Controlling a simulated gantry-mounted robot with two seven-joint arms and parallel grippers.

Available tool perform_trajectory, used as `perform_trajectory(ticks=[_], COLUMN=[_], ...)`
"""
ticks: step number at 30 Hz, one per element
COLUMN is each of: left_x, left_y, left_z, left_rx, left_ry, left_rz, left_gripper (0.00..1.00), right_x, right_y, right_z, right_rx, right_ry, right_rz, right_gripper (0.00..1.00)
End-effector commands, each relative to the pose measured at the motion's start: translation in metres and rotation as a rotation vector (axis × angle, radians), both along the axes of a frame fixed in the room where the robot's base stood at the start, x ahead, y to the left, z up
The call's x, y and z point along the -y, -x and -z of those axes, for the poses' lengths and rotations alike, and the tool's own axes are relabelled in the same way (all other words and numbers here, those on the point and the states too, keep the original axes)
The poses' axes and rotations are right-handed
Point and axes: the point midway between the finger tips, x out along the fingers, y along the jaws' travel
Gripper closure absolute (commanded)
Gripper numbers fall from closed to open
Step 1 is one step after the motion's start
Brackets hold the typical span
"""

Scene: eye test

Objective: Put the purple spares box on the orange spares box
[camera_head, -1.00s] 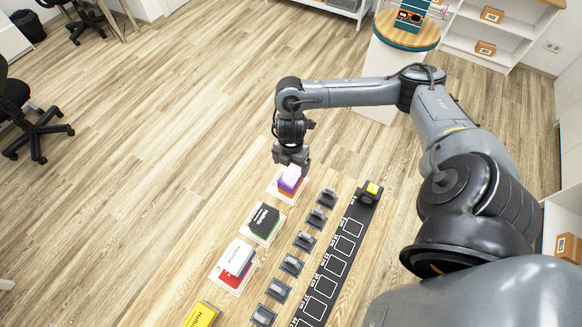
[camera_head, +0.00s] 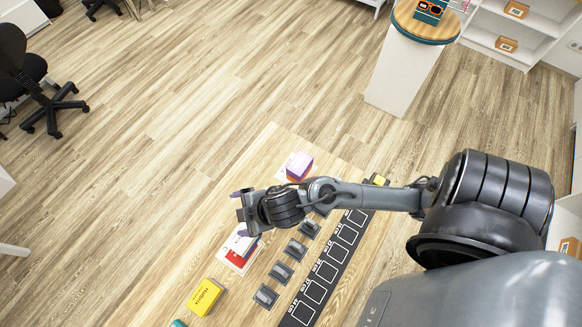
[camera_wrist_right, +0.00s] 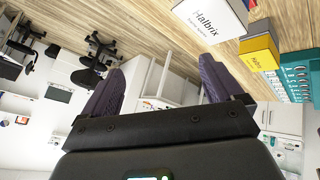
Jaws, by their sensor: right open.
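The purple spares box (camera_head: 301,164) lies at the far end of the table in the head view. A thin strip of the orange spares box (camera_head: 292,179) shows beneath it, so the purple box appears to rest on the orange one. The rest of the orange box is hidden. My right gripper (camera_head: 236,207) is open and empty, well apart from both boxes, nearer the front of the table and to their left. In the right wrist view its two purple fingers (camera_wrist_right: 160,78) are spread with nothing between them. My left gripper is not in view.
A white-topped box (camera_head: 240,244) and a yellow box (camera_head: 206,297) stand along the table (camera_head: 180,270). Small dark holders (camera_head: 281,272) and a black strip with marked squares (camera_head: 325,270) lie to their right. My right arm covers the middle of the row.

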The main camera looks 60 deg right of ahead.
Motion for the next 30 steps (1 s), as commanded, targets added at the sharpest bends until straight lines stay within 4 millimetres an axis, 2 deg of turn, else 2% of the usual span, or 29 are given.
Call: perform_trajectory(ticks=[3,6,9,12,15,24,30], left_x=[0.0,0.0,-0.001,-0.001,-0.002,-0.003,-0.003], left_y=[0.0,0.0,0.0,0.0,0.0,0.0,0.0], left_z=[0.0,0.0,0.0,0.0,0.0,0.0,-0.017], left_rx=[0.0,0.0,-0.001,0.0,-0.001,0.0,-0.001], left_ry=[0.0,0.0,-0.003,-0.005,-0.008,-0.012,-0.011], left_rz=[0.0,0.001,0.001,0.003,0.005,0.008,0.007], left_gripper=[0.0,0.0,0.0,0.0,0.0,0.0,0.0], right_x=[0.025,0.045,0.058,0.064,0.067,0.067,0.067], right_y=[0.035,0.065,0.09,0.104,0.11,0.109,0.109], right_z=[0.003,0.009,0.014,0.016,0.017,0.016,-0.001], right_rx=[-0.137,-0.252,-0.339,-0.389,-0.409,-0.408,-0.408], right_ry=[-0.083,-0.124,-0.153,-0.169,-0.173,-0.174,-0.173], right_rz=[0.274,0.445,0.559,0.62,0.641,0.641,0.64], right_gripper=[0.06,0.06,0.06,0.06,0.06,0.06,0.06])
